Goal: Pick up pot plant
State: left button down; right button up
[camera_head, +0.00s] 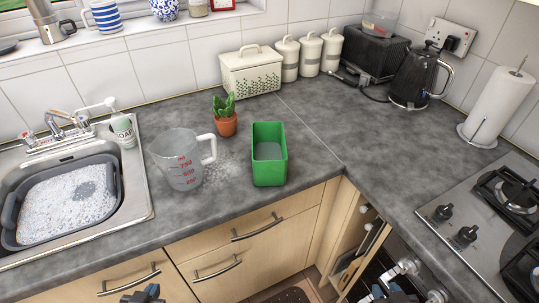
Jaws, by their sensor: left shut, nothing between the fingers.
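The pot plant (227,125) is a small green cactus-like plant in a terracotta pot. It stands upright on the grey worktop, behind and between the clear measuring jug and the green box. My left gripper (143,294) is at the bottom edge, in front of the lower drawers, well apart from the plant. It is shut and empty. My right gripper (388,291) is at the bottom right, low in front of the cabinets and far from the plant. Its fingers are partly cut off, so its opening is unclear.
A measuring jug (180,165) and an open green box (269,165) stand in front of the plant. A soapy sink (140,195) is left, with a soap bottle (123,130). A cream bread bin (250,75) is behind. The worktop (310,165) right of the box is clear.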

aim_at(225, 117)
jog(key=k+j+z, duration=0.1)
jog(key=k+z, duration=0.35)
jog(key=i+j+z, duration=0.1)
jog(key=z, duration=0.3)
jog(key=j+z, duration=0.2)
jog(key=z, duration=0.15)
